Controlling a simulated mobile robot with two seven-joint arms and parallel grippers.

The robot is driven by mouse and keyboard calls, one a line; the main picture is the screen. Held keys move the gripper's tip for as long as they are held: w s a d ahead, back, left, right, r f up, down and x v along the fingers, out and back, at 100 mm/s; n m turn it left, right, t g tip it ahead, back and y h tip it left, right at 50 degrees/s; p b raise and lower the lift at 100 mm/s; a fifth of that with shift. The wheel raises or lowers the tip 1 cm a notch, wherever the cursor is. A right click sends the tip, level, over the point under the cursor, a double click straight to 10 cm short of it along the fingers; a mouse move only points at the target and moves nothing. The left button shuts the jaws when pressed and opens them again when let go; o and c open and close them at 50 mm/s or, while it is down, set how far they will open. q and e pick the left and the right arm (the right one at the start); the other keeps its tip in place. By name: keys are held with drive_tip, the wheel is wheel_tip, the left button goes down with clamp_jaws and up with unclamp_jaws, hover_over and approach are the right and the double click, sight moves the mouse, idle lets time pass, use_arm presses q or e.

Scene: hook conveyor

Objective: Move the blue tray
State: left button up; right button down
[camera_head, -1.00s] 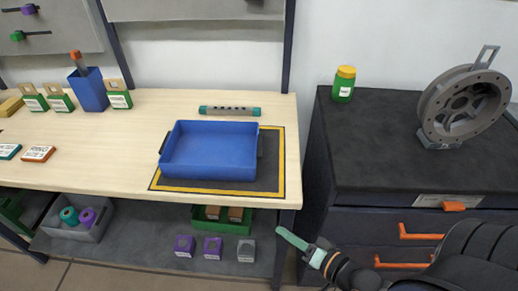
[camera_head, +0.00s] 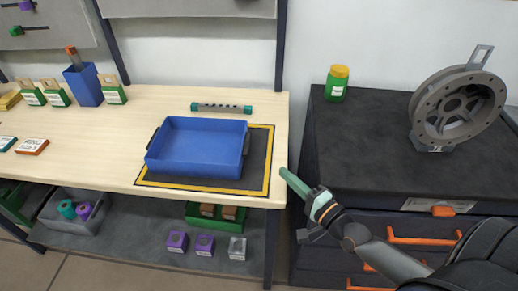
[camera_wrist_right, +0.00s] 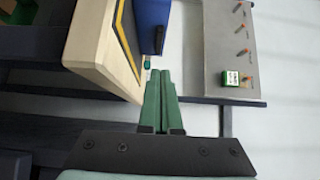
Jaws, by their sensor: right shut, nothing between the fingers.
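The blue tray (camera_head: 197,147) is empty and sits on a dark mat with a yellow border (camera_head: 262,180), at the right end of the wooden table. It has dark handles on its left and right sides. My right gripper (camera_head: 284,173) is shut and empty, just off the table's right edge, to the right of the tray and apart from it. In the right wrist view its green fingers (camera_wrist_right: 160,95) are together, and part of the blue tray (camera_wrist_right: 150,25) shows beyond them. My left gripper is not in view.
A dark cabinet (camera_head: 400,150) with orange handles stands right of the table, bearing a yellow-lidded green jar (camera_head: 337,84) and a grey reel (camera_head: 455,115). A grey-green cylinder (camera_head: 222,108) lies behind the tray. Blue holder (camera_head: 84,86) and labelled blocks stand left.

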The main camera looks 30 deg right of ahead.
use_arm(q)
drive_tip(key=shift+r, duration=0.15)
use_arm(e)
drive_tip(key=w, duration=0.4)
drive_tip(key=w+a, duration=0.1)
drive_tip(key=w, duration=0.2)
drive_tip(key=w+a, duration=0.1)
drive_tip(key=w, duration=0.3)
drive_tip(key=shift+w, duration=0.35)
